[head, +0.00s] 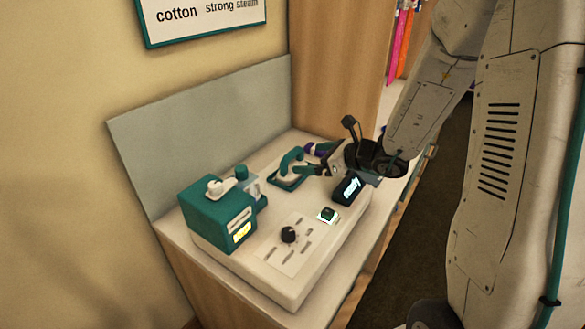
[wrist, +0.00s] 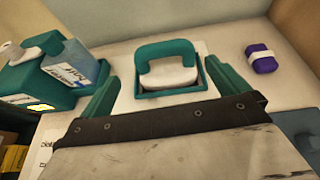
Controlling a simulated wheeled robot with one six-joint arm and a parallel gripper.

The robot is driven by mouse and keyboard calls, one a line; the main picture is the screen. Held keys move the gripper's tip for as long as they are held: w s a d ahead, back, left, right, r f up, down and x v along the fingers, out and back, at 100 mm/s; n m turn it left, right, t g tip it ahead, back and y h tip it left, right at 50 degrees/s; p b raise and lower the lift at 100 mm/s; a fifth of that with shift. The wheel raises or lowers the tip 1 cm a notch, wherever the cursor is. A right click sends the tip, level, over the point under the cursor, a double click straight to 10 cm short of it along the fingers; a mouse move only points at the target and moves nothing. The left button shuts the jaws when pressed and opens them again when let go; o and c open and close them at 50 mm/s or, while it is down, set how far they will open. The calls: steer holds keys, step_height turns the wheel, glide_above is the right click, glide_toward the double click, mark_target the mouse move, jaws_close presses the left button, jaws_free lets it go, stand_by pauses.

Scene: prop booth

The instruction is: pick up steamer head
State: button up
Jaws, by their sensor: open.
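The steamer head (head: 291,161) has a teal loop handle and sits in a shallow teal-rimmed cradle (head: 286,184) on the bench. In the wrist view the steamer head (wrist: 167,62) shows its white body under the handle, ahead of my gripper. My gripper (head: 318,166) is open, just right of the steamer head in the head view. In the wrist view its two teal fingers stand apart on either side of the cradle, with nothing held between them. I cannot tell the exact gap to the handle.
A teal boiler unit (head: 215,215) with a lit display stands at the left. A dark "ready" display (head: 348,189) is below my gripper. A white-banded purple block (wrist: 264,64) lies beyond, right.

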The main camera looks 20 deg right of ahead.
mark_target(295, 157)
steer(key=shift+w+d+f+m, duration=0.2)
steer(key=shift+w+f+m, duration=0.1)
steer(key=shift+w+f, duration=0.05)
steer(key=x, duration=0.7)
steer(key=shift+w+a+r, duration=0.2)
steer(key=shift+a, duration=0.05)
steer(key=c, duration=1)
